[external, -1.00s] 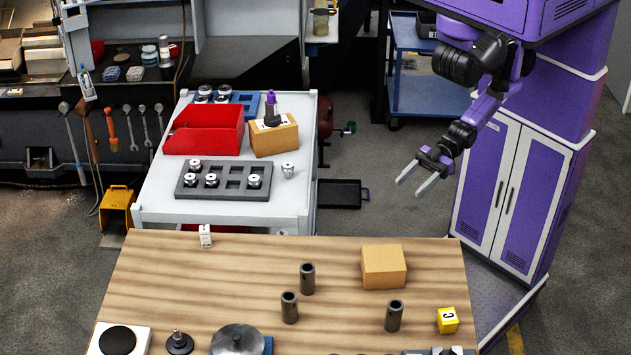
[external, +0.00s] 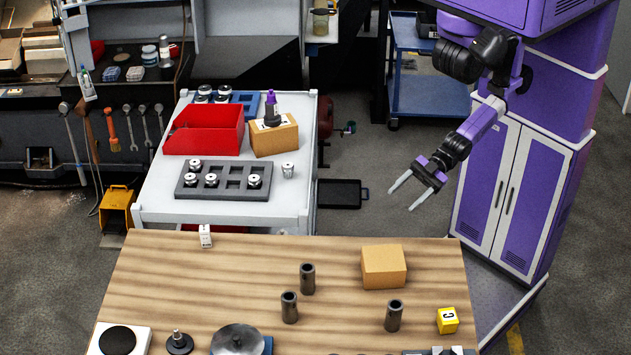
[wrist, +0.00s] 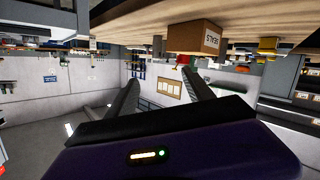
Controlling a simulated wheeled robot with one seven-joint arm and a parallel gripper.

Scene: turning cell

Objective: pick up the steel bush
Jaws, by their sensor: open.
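Three dark grey hollow cylinders that look like steel bushes stand upright on the wooden table: a back one (external: 307,279), a left one (external: 289,307) and a right one (external: 394,316). I cannot tell which of them the task means. My gripper (external: 402,199) is open and empty, in the air beyond the table's back edge, up and to the right of the cylinders in the external view. In the wrist view, its two dark fingers (wrist: 160,78) are spread with nothing between them. I cannot make out the cylinders in the wrist view.
On the wooden table (external: 200,275), a cardboard box (external: 384,266) stands between my gripper and the cylinders. A yellow cube (external: 447,320) is at the right. A white cart (external: 290,215) holds a red bin (external: 205,130) and a dark tray (external: 232,169) of metal parts.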

